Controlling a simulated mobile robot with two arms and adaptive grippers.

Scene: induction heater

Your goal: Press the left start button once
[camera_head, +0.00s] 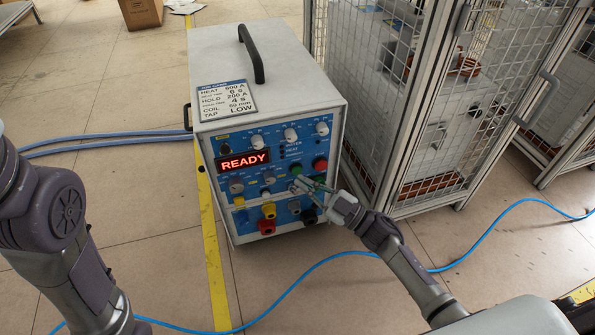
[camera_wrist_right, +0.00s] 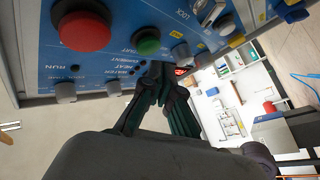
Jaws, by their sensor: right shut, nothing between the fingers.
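The blue front panel of the heater (camera_head: 285,152) has a lit red READY display (camera_head: 243,161). A green button (camera_head: 296,170) sits left of a red button (camera_head: 320,163); in the right wrist view the green button (camera_wrist_right: 147,41) and red button (camera_wrist_right: 84,30) show large, with the lettering upside down. My left gripper is out of view.
The grey heater case (camera_head: 262,75) has a black handle on top and a settings label. Yellow and red sockets (camera_head: 267,228) sit low on the panel. A mesh cage (camera_head: 395,110) stands close on the right. Blue cable (camera_head: 330,258) crosses the floor.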

